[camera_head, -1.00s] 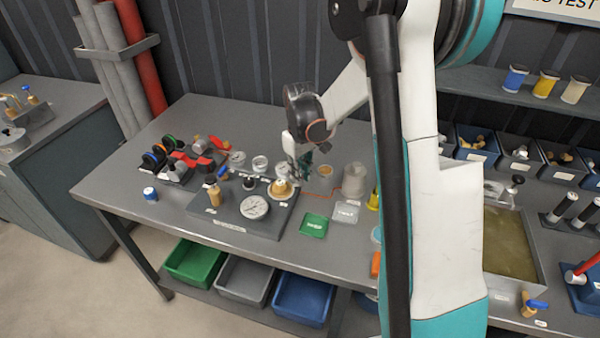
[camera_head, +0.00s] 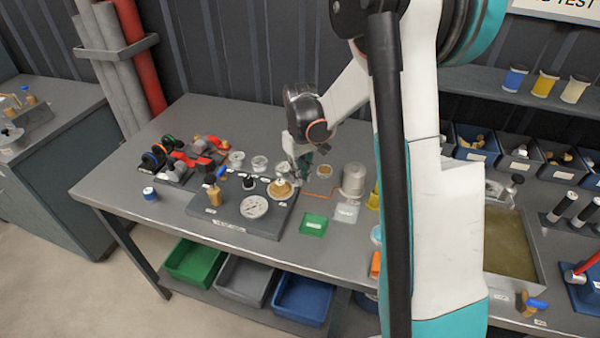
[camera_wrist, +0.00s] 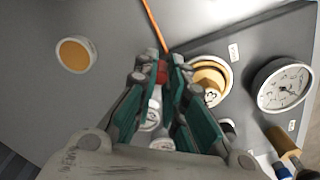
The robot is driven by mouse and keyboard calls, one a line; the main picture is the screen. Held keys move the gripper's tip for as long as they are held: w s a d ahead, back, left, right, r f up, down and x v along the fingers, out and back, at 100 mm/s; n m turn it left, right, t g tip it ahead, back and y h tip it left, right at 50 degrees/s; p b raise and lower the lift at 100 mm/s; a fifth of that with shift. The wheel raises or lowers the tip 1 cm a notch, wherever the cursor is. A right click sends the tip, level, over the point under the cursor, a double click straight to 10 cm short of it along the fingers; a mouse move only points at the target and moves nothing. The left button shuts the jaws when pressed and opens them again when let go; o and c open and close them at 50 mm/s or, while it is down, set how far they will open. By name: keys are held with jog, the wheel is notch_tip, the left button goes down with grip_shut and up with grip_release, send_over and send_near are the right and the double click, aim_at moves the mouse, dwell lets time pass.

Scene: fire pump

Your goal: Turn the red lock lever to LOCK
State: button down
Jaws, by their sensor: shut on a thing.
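A small red piece (camera_wrist: 162,72), which looks like the lock lever, shows between my fingertips in the wrist view. My gripper (camera_wrist: 160,68) is shut on it; the fingers hide most of it, so its angle and any LOCK mark cannot be read. Close to the right of the fingertips is a round brass fitting (camera_wrist: 209,79) with a pale rim. In the head view my gripper (camera_head: 301,176) is low over the bench, just behind and right of the brass fitting (camera_head: 281,189) on the dark panel (camera_head: 232,213).
A dial gauge (camera_wrist: 283,85) and wooden-handled part (camera_wrist: 283,141) stand right of the gripper. An orange line (camera_wrist: 153,22) runs beyond the fingertips. A round tan-topped cup (camera_wrist: 75,55) is left.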

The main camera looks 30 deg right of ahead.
jog(key=m, duration=0.1)
jog(key=s+m, duration=0.1)
jog(key=m, duration=0.1)
jog(key=shift+s+a, duration=0.25)
jog(key=shift+s, duration=0.05)
jog(key=m, duration=0.1)
jog(key=s+m, duration=0.1)
jog(key=shift+s+a+m, duration=0.2)
jog(key=shift+a+m, duration=0.15)
jog(key=shift+m, duration=0.05)
jog(key=shift+s+a+m, duration=0.4)
jog(key=shift+s+m, duration=0.1)
jog(key=shift+m, duration=0.7)
jog(key=shift+s+a+m+b, duration=0.15)
jog(key=shift+s+a+m, duration=0.15)
jog(key=shift+m, duration=0.45)
jog(key=shift+s+a+m+b, duration=0.15)
jog(key=shift+a+m, duration=0.25)
jog(key=shift+m, duration=0.35)
jog(key=c, duration=1.6)
grip_release()
